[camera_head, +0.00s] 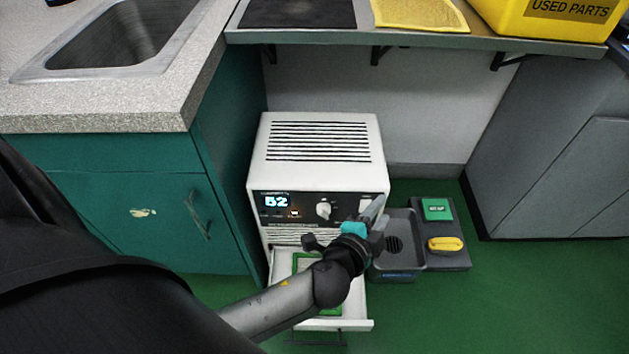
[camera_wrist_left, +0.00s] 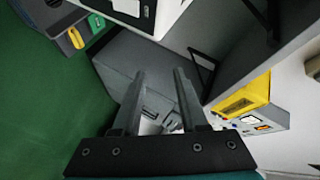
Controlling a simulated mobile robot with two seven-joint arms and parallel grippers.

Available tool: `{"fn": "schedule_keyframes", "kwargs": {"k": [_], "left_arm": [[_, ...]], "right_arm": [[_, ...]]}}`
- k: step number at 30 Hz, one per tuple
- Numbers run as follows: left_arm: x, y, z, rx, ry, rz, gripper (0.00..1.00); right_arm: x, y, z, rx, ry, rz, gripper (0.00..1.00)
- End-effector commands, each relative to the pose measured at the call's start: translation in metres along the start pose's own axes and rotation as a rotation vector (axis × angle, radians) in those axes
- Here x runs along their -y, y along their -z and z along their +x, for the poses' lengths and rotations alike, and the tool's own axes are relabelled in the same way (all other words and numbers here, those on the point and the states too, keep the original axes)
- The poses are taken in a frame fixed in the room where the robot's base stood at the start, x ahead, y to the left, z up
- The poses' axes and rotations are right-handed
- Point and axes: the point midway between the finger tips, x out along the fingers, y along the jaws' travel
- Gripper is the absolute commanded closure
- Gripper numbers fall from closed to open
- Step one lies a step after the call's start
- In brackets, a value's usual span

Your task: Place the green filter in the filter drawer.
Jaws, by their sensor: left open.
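A green-framed filter (camera_head: 300,262) lies in the pulled-out white filter drawer (camera_head: 356,325) at the bottom of the white machine (camera_head: 316,180). My left arm crosses over the drawer and hides the middle of the filter, so I cannot tell how flat it sits. My left gripper (camera_head: 374,212) is above and to the right of the drawer, in front of the machine's control panel. In the left wrist view its two fingers (camera_wrist_left: 158,75) are apart with nothing between them. My right gripper is not in view.
A dark grey tray (camera_head: 398,262) stands right of the drawer. Beside it is a dark base with a green button (camera_head: 437,209) and yellow handle (camera_head: 446,244). A teal cabinet (camera_head: 228,190) is close on the left. A shelf (camera_head: 420,39) overhangs behind.

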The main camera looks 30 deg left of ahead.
Motion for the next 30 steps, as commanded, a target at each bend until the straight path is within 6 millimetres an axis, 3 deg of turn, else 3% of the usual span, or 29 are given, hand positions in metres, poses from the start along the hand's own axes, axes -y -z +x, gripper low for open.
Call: {"fn": "schedule_keyframes", "kwargs": {"k": [1, 4, 9, 12, 17, 30], "left_arm": [[-0.006, -0.023, -0.009, 0.101, -0.043, -0.126, 0.57], [-0.026, -0.062, -0.030, 0.293, -0.146, -0.357, 0.57], [-0.069, -0.099, -0.082, 0.553, -0.349, -0.675, 0.57], [-0.087, -0.104, -0.108, 0.648, -0.451, -0.795, 0.57], [-0.102, -0.103, -0.133, 0.720, -0.546, -0.890, 0.57], [-0.107, -0.100, -0.132, 0.695, -0.555, -0.909, 0.57]], "right_arm": [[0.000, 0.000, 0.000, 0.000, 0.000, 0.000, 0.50], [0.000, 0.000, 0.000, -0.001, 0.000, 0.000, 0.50], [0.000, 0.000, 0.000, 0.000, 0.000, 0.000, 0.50], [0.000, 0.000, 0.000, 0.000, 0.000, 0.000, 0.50], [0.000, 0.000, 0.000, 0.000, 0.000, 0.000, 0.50], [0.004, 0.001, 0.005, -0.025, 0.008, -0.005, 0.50]]}}
